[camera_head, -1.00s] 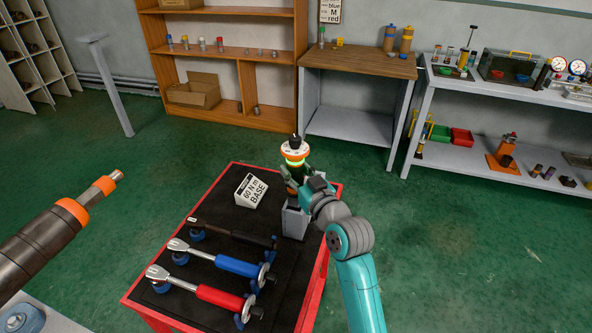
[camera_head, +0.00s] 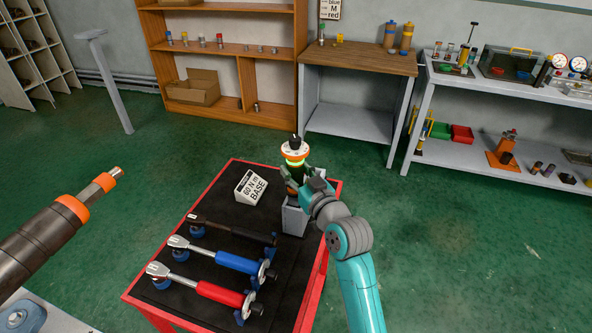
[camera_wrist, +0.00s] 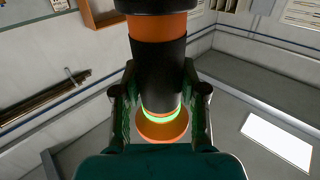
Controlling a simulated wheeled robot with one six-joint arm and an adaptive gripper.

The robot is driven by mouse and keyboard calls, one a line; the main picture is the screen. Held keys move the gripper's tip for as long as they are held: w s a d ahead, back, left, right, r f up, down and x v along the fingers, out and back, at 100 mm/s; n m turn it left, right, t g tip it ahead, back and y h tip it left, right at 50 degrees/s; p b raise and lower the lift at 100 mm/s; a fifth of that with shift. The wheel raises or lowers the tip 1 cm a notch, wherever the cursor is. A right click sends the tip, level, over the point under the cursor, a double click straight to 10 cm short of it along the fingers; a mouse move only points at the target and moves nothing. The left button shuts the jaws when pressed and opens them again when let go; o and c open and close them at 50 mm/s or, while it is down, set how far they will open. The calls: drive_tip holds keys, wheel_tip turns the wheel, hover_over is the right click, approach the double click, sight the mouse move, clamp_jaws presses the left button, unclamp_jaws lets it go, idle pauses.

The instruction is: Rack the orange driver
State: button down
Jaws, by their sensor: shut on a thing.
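The orange driver (camera_head: 294,151) stands about upright, with a black knob on top, a white and orange collar and a glowing green ring. My gripper (camera_head: 297,176) is shut on it at the right end of the red cart. In the wrist view the driver (camera_wrist: 158,60) shows black and orange bands between the fingers of my gripper (camera_wrist: 160,98). A grey block-like holder (camera_head: 293,221) stands on the cart just below the driver. My gripper hides the driver's lower end, so I cannot tell whether it sits inside the holder.
On the red cart's black mat, torque wrenches with black (camera_head: 235,229), blue (camera_head: 238,263) and red (camera_head: 218,292) handles lie side by side. A "60 N m BASE" sign (camera_head: 251,188) stands behind them. A large dark tool with orange bands (camera_head: 45,232) fills the left foreground.

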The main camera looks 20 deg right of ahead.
drive_tip(key=shift+f, duration=1.95)
idle(2.0)
drive_tip(key=c, duration=0.6)
unclamp_jaws()
drive_tip(key=shift+o, duration=0.2)
drive_tip(key=shift+f, duration=0.2)
drive_tip(key=s+d, duration=0.2)
drive_tip(key=s, duration=1)
drive_tip(key=shift+r, duration=0.1)
